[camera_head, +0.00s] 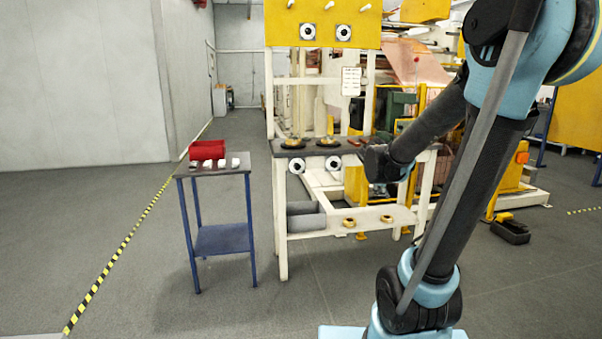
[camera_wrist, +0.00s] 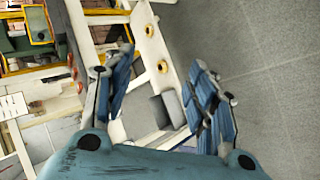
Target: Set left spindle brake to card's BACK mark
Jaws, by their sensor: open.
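Below the bench edge are two white-faced dials with dark centres, a left dial (camera_head: 297,166) and a right dial (camera_head: 333,163). Which dial is a brake, and its setting, I cannot tell. A white card (camera_head: 351,81) hangs on the stand's right post; its print is too small to read. My gripper (camera_head: 372,162) is in front of the bench's right part. In the wrist view my gripper (camera_wrist: 160,95) is open and empty, its blue-padded fingers wide apart.
A yellow panel (camera_head: 325,22) with two more dials and white pegs tops the stand. The lower shelf (camera_head: 345,218) bears brass rings and a grey bin (camera_head: 305,216). A blue-legged side table (camera_head: 212,171) with a red bin (camera_head: 208,150) stands left. Floor in front is clear.

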